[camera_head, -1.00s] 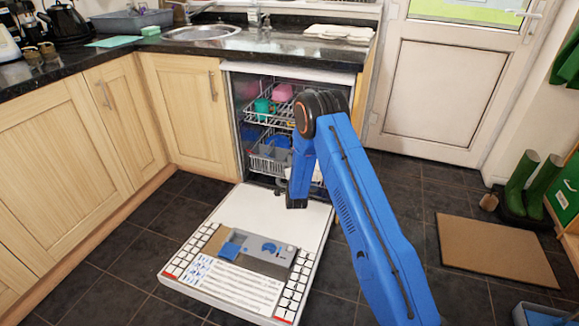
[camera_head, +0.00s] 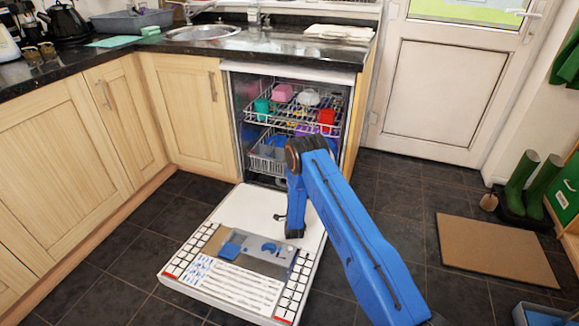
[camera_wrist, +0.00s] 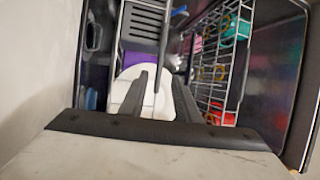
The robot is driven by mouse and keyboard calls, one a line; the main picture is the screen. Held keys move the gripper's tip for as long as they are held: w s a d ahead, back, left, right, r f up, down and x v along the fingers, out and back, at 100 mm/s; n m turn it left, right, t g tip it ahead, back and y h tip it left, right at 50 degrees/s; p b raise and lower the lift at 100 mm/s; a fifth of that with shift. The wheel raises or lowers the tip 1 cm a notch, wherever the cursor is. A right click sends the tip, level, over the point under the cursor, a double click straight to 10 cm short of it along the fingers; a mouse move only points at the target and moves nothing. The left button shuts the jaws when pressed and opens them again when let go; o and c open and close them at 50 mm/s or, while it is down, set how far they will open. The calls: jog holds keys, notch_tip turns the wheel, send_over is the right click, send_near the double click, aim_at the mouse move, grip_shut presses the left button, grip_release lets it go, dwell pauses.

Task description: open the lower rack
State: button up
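The dishwasher stands open, its door (camera_head: 232,208) folded down flat. The lower rack (camera_head: 268,163) sits inside the cavity, with a grey basket and blue items showing at its left. My arm hides its right part. In the wrist view a white plate (camera_wrist: 160,103), a purple item (camera_wrist: 139,59) and a grey slotted basket (camera_wrist: 145,20) show beyond the fingers. My gripper (camera_wrist: 165,72) has its two dark fingers apart, with no rack wire visible between them. In the head view my wrist is low over the door, in front of the rack, and the fingertips are mostly hidden.
The upper rack (camera_head: 286,117) holds pink, teal, white and red dishes above the lower rack. Wooden cabinets (camera_head: 190,100) stand at the left. Dark tiled floor is clear right of the door, up to a brown mat (camera_head: 497,249) and green boots (camera_head: 528,184).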

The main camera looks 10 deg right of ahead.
jog(key=x, duration=1.4)
jog(key=shift+w+r, duration=0.1)
jog(key=shift+w, duration=0.1)
grip_shut()
